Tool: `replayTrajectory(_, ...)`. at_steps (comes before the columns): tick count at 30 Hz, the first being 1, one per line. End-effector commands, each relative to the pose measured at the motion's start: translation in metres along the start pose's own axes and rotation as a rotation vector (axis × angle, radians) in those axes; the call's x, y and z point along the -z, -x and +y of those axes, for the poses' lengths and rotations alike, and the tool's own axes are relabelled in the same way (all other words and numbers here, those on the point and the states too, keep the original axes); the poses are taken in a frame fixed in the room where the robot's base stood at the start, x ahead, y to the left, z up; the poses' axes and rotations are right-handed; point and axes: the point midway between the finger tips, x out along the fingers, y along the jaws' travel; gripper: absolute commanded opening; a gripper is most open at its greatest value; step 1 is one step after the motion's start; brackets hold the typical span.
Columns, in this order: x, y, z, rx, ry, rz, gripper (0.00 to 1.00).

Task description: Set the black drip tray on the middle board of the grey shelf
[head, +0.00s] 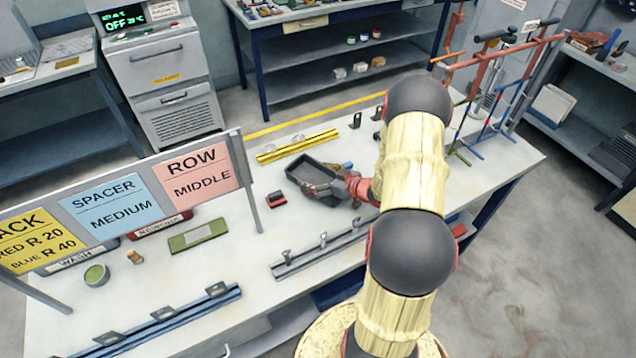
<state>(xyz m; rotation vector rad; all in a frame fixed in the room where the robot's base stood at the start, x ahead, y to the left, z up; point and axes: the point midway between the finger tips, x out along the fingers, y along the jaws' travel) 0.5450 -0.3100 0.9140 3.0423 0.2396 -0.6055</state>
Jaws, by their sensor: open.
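The black drip tray (300,172) lies on the white worktable, a shallow dark rectangular tray that looks empty. My gripper (326,189) is at the tray's near right edge, low over the table. Its jaws are open, and its fingers overlap the rim in the picture; I cannot tell whether they touch it. Part of that end of the tray is hidden. A grey shelf unit (585,113) stands at the right edge, with a pale box and dark items on its boards; it is only partly in view.
The worktable (508,168) also holds a yellow rail (297,146), a grey rail with hooks (318,250), a red-and-black block (277,198) and a sign panel (120,207). Red and blue racks (490,95) stand at its far right. A shelved bench (345,55) stands behind. Floor at right is clear.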

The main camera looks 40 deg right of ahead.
Motion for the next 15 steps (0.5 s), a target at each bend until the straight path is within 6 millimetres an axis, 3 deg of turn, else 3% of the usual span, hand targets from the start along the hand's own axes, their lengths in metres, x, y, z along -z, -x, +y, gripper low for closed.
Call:
replayTrajectory(5, 0.0003, 0.0002, 0.0002, 0.000, 0.000, 0.000, 0.89)
replayTrajectory(15, 0.0002, 0.0004, 0.0001, 0.000, 0.000, 0.000, 0.69)
